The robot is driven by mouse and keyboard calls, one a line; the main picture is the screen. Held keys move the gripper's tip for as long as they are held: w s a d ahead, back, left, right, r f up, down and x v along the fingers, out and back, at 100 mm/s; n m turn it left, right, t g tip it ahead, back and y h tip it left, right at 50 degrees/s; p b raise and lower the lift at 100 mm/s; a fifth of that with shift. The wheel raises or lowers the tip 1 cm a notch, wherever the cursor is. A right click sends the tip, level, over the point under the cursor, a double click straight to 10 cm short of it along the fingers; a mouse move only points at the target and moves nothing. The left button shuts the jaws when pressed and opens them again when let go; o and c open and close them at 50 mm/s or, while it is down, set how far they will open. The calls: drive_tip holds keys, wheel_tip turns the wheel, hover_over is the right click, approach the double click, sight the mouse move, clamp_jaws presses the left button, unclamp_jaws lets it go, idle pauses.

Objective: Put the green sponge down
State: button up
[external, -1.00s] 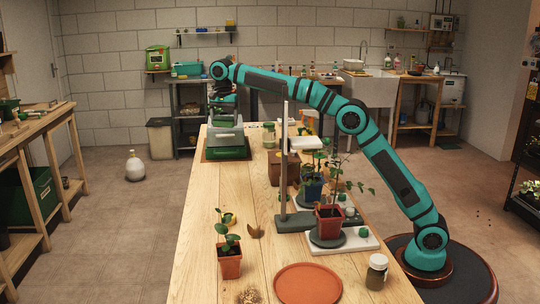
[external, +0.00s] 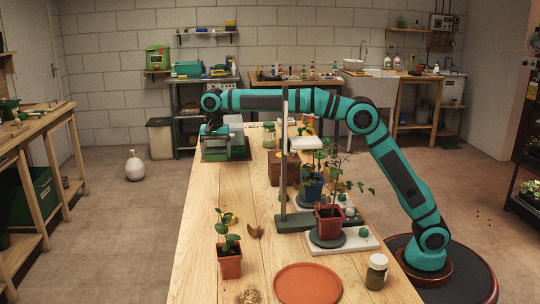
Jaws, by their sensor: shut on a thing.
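My gripper (external: 213,130) is at the far left end of the long wooden table, pointing down just over a green tray or box (external: 222,153). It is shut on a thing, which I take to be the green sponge. The sponge itself is too small and too hidden by the jaws to make out. I cannot tell whether it touches the surface below.
A pale box (external: 234,121) stands just behind the gripper. A jar (external: 269,138) and a brown box (external: 277,170) are to the right. A grey post (external: 284,165) and potted plants stand nearer. The table's left middle (external: 210,195) is clear.

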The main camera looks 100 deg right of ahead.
sight(218, 186)
wheel_tip(218, 186, down, 12)
drive_tip(key=shift+r, duration=0.1)
idle(0.5)
drive_tip(key=o, duration=0.9)
wheel_tip(218, 186, up, 12)
idle(0.4)
